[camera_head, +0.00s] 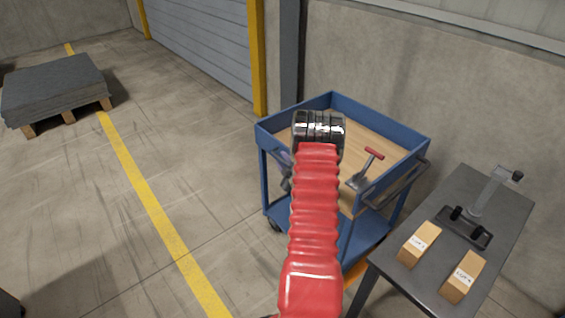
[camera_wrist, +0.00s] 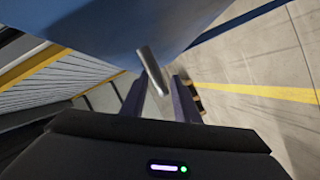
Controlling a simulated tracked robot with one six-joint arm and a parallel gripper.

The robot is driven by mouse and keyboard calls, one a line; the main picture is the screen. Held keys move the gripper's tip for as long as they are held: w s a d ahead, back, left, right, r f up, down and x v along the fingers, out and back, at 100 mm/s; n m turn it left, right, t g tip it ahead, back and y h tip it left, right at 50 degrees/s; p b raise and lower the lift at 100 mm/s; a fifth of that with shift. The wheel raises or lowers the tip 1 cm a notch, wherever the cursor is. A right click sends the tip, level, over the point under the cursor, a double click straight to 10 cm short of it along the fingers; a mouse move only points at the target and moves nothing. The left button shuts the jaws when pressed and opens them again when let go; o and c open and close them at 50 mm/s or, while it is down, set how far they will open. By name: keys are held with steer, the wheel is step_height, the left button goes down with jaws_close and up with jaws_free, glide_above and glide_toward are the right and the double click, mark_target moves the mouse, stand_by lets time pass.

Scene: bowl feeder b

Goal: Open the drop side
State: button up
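The blue cart (camera_head: 383,113) stands against the wall with a wooden deck inside its raised rim. My red-sleeved arm covers much of its near left side in the head view. In the wrist view a blue panel (camera_wrist: 130,25) fills the top, and a short grey metal rod (camera_wrist: 152,70) sticks out below it. My gripper (camera_wrist: 160,92) is open, with one dark finger on each side of the rod's line. The rod's free end points in between the fingers; I cannot tell whether either touches it.
A dark table (camera_head: 497,222) at the right holds two boxes and a clamp-like device. A pallet with grey sheets (camera_head: 55,88) is far left. The floor left of the cart is clear.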

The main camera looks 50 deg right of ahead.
steer(key=shift+c, duration=0.3)
jaws_close()
steer(key=shift+a, duration=0.2)
steer(key=shift+s+d, duration=0.1)
steer(key=shift+d, duration=0.05)
